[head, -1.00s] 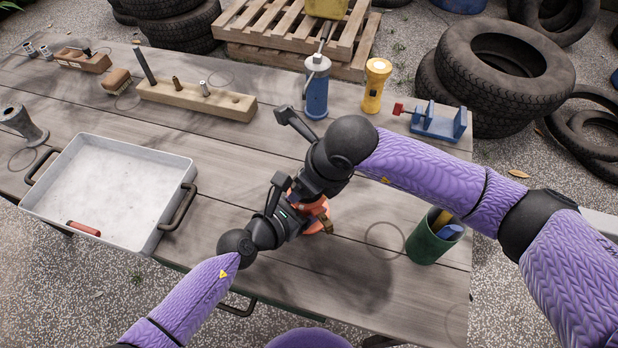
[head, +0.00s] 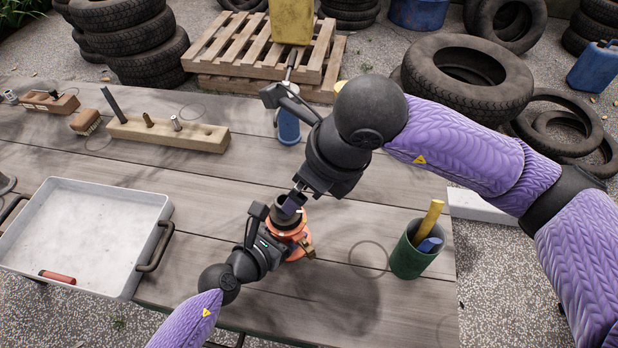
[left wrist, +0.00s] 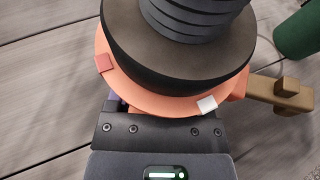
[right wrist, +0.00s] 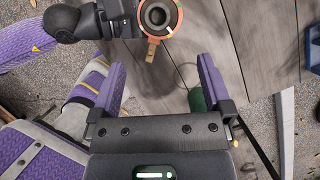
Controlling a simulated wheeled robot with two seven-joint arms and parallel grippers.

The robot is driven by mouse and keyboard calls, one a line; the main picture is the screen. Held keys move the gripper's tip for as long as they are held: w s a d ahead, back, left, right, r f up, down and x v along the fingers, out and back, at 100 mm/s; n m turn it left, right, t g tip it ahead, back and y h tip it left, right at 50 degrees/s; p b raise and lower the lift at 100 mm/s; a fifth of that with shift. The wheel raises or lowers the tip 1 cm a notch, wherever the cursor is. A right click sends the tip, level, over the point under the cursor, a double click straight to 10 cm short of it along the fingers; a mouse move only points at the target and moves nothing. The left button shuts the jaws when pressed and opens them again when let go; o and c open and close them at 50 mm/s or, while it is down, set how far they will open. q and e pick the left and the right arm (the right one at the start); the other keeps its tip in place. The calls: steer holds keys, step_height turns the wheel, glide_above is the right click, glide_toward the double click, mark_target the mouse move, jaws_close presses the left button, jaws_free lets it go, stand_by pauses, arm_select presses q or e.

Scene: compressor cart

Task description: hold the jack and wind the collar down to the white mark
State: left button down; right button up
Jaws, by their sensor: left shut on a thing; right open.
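The jack stands upright on the table, with an orange body (head: 300,246) and a dark collar (head: 290,219) on top. In the left wrist view the collar (left wrist: 125,50) sits around a ridged dark screw (left wrist: 195,18), above an orange flange. The flange bears a white mark (left wrist: 207,105) and a red mark (left wrist: 104,64); a brown lug (left wrist: 285,95) sticks out right. My left gripper (head: 272,238) is shut on the jack's body from the near left. My right gripper (head: 294,203) is open and empty above the jack; its wrist view shows the jack (right wrist: 160,17) beyond the fingers.
A green cup (head: 408,256) with a yellow and a blue item stands right of the jack. A white tray (head: 150,250) with a red item lies left. Bare planks lie around the jack.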

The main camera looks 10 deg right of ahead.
steer(key=shift+s+d+r, duration=0.1)
steer(key=shift+r, duration=0.2)
steer(key=w+a+n+g+h, duration=0.3)
steer(key=a+n, duration=0.1)
steer(key=n, duration=1.4)
step_height(320, 180, down, 11)
steer(key=shift+s+a+f, duration=0.15)
steer(key=c, duration=1)
steer(key=shift+c, duration=0.2)
steer(key=shift+m, duration=0.4)
